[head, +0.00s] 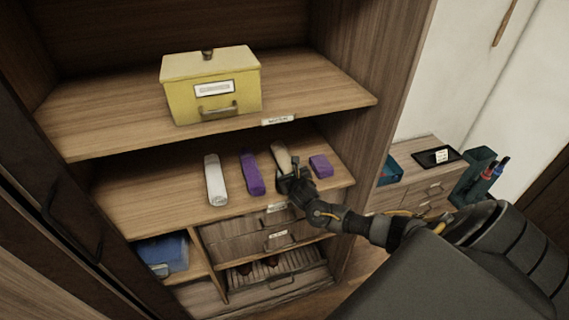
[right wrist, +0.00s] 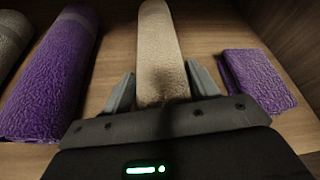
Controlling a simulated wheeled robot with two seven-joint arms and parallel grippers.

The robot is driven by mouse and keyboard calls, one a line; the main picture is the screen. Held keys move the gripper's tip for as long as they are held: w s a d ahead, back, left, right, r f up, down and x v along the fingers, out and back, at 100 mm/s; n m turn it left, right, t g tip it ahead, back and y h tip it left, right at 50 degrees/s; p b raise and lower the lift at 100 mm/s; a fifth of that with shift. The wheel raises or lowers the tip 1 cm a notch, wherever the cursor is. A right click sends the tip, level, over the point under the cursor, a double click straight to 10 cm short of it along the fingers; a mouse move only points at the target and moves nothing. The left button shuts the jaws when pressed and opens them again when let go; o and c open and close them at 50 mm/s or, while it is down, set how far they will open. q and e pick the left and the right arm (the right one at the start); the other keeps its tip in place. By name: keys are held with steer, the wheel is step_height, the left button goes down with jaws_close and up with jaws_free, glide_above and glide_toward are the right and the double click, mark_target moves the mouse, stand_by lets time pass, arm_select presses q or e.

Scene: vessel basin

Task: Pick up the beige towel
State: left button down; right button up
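The beige towel (head: 280,154) is a long roll lying on the middle shelf of the cabinet, between a purple rolled towel and a small folded purple cloth. In the right wrist view the beige towel (right wrist: 160,45) runs lengthwise away from me. My right gripper (head: 294,177) is at its near end. Its open fingers (right wrist: 160,90) stand on either side of the towel, with a gap visible on both sides. The near end of the towel is hidden behind the gripper body. My left gripper is not in view.
On the same shelf lie a whitish rolled towel (head: 215,180), a purple rolled towel (head: 251,173) and a folded purple cloth (head: 321,166). A yellow box (head: 212,88) stands on the shelf above. The cabinet's right side wall (head: 360,100) is close to my arm.

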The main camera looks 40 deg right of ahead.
mark_target(288, 161)
steer(key=shift+c, duration=1.3)
steer(key=shift+r, duration=0.5)
step_height(288, 161, up, 2)
steer(key=shift+r, duration=0.25)
steer(key=s+r, duration=0.1)
steer(key=r, duration=0.1)
steer(key=s+d+r+b, duration=0.1)
steer(key=s, duration=0.1)
steer(key=s+d+r, duration=0.1)
steer(key=r, duration=0.1)
steer(key=shift+s+r+b, duration=0.3)
steer(key=shift+s+b, duration=0.1)
steer(key=s+d+r+b, duration=0.2)
steer(key=s+d+r, duration=0.1)
steer(key=s, duration=0.5)
steer(key=shift+r, duration=0.45)
